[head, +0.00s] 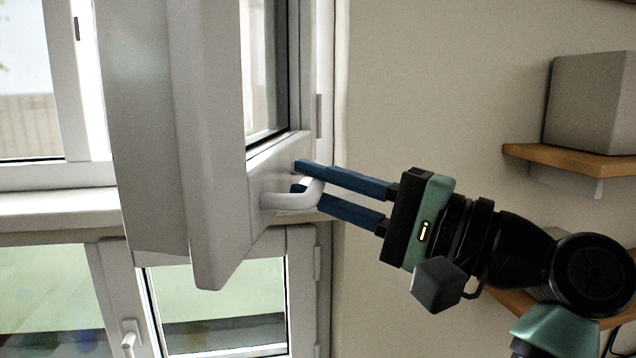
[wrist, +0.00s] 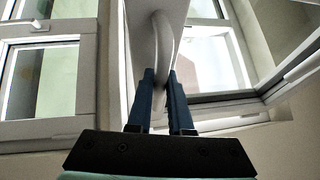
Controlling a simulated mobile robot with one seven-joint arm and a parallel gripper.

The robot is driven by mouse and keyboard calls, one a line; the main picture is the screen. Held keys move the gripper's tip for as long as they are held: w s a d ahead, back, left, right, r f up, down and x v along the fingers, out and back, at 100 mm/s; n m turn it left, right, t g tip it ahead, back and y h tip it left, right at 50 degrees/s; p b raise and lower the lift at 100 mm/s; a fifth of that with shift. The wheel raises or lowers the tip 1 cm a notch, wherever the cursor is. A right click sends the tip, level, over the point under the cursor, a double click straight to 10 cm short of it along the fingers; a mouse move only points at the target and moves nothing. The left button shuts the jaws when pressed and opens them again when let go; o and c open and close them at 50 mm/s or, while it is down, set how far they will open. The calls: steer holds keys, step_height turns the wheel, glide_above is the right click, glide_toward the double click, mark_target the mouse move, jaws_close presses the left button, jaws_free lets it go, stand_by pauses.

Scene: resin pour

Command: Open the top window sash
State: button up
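The top window sash (head: 213,150) is white and stands swung out from its frame toward the room, its lower corner facing me. Its white curved handle (head: 285,201) is on the sash's right face, near the bottom. My gripper (head: 298,178) reaches in from the right, with its two blue fingers apart and their tips at the handle. The handle's bend passes between the fingers. In the wrist view the handle (wrist: 161,35) runs down between the fingertips (wrist: 161,78), and the sash (wrist: 138,45) rises beyond. A gap shows between the fingers; whether either one touches the handle is unclear.
A white sill (head: 55,206) and a lower window with its own handle (head: 129,340) are below and left. A wooden shelf (head: 570,160) with a grey box (head: 590,103) is on the wall at right. Bare wall lies between the shelf and the window.

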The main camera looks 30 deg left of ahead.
steer(key=o, duration=0.4)
steer(key=shift+w, duration=0.1)
steer(key=shift+o, duration=0.2)
steer(key=s+d+f+b, duration=0.1)
steer(key=d+b, duration=0.4)
steer(key=d, duration=0.7)
steer(key=shift+d+f+b, duration=0.3)
steer(key=shift+d+f, duration=0.05)
steer(key=shift+f, duration=0.25)
